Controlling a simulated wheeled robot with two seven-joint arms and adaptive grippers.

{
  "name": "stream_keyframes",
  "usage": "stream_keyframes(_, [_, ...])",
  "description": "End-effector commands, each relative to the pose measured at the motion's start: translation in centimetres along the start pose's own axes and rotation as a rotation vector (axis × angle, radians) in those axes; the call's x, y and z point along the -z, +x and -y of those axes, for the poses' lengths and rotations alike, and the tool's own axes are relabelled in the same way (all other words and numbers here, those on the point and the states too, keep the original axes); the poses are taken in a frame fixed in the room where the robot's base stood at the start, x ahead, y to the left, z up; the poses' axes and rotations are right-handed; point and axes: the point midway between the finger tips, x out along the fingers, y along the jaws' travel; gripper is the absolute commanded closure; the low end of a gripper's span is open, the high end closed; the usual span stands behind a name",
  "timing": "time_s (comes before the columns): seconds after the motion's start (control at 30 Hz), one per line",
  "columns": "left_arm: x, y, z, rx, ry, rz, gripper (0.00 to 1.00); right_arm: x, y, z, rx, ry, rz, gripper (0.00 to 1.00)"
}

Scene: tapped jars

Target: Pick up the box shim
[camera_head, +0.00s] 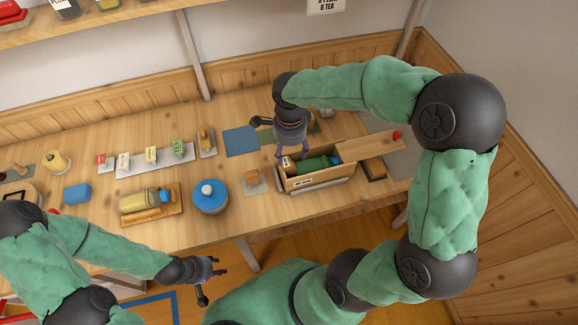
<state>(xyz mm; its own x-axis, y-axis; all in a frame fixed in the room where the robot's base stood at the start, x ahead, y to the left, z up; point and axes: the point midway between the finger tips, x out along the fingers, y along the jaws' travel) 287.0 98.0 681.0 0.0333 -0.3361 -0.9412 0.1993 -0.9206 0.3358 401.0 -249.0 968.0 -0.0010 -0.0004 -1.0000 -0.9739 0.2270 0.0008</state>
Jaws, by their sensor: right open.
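A long wooden box (322,180) stands on the table right of centre, with a green jar (312,165) lying inside it. A small pale block (288,164) sits at the box's left end; it may be the box shim, but it is too small to tell. My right gripper (291,154) points down, open, over this left end, with its fingers on either side of the block's area. I cannot tell whether they touch it. My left gripper (212,284) hangs in front of the table edge, its fingers apart and empty.
A wooden lid or board (368,145) with a red knob lies at the box's right.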

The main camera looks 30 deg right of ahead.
Motion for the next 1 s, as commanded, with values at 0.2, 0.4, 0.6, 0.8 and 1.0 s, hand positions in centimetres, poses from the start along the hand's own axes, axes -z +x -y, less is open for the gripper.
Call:
stream_keyframes(0.2, [0.0, 0.6, 0.2, 0.0, 0.0, 0.0, 0.6, -0.2, 1.5, -0.1, 0.0, 0.0, 0.001, 0.37])
stream_keyframes(0.4, [0.1, 1.7, 0.6, 0.0, 0.0, 0.0, 0.6, -0.3, 4.4, -0.4, -0.001, 0.0, 0.0, 0.37])
stream_keyframes(0.6, [0.1, 1.9, 0.7, 0.0, 0.0, 0.0, 0.6, -0.4, 5.3, -0.3, 0.001, 0.0, 0.001, 0.37])
stream_keyframes(0.8, [0.1, 1.9, 0.7, 0.0, 0.0, 0.0, 0.6, -0.4, 5.3, -0.4, -0.001, 0.0, 0.0, 0.56])
stream_keyframes(1.0, [0.1, 1.9, 0.7, 0.0, 0.0, 0.0, 0.6, -0.3, 5.4, -0.5, -0.004, -0.002, -0.001, 0.87])
